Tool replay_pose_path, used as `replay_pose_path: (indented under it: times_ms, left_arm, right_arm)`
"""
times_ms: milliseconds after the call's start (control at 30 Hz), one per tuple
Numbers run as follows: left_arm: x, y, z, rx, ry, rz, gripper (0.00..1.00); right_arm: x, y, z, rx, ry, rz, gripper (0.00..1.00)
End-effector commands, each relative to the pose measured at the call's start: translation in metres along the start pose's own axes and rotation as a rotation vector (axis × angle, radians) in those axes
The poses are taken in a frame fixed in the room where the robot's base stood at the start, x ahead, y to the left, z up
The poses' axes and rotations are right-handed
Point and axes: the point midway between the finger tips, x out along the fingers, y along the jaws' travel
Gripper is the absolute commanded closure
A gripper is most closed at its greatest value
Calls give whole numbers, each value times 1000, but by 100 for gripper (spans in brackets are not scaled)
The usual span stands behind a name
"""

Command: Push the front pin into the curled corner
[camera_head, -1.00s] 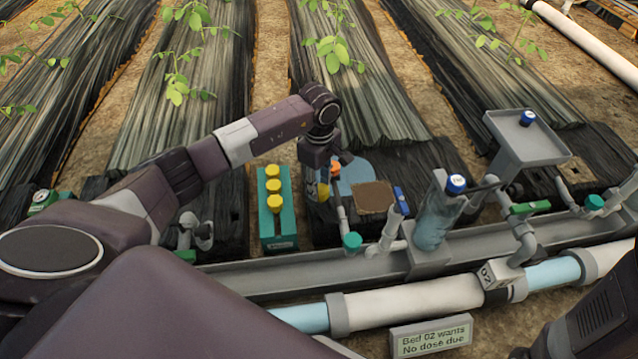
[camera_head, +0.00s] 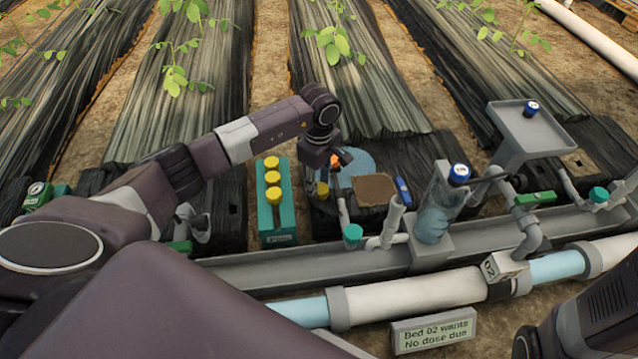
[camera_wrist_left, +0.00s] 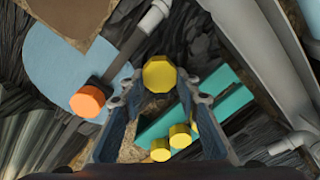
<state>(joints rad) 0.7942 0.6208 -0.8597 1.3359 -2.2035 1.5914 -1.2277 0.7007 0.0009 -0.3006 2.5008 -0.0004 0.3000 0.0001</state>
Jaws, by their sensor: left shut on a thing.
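My left gripper (camera_head: 325,174) points down over the dark bed cover. In the left wrist view its two fingers (camera_wrist_left: 160,86) stand on either side of a yellow-topped pin (camera_wrist_left: 159,74), and it is shut on this pin. The pin's yellow top (camera_head: 321,190) also shows under the gripper in the head view; its tip is hidden. An orange-topped pin (camera_wrist_left: 88,101) stands at the edge of a light blue patch (camera_wrist_left: 60,65), beside the gripper. I cannot make out the curled corner. My right gripper is not in view.
A teal rack (camera_head: 282,218) with yellow-topped pins stands left of the gripper. A grey channel (camera_head: 330,267) and white pipe (camera_head: 415,300) run in front.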

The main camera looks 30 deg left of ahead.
Motion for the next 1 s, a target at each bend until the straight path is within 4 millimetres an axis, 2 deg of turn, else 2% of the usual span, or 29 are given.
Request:
replay_pose_path:
  times_ms: [467,900,933,1000]
  left_arm:
    - [0,0,0,-1,0,0,93]
    - [13,0,0,-1,0,0,93]
    - [12,0,0,-1,0,0,70]
    - [12,0,0,-1,0,0,62]
  right_arm:
    - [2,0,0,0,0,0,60]
    - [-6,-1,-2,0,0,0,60]
    - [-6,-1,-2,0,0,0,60]
    - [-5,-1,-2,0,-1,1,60]
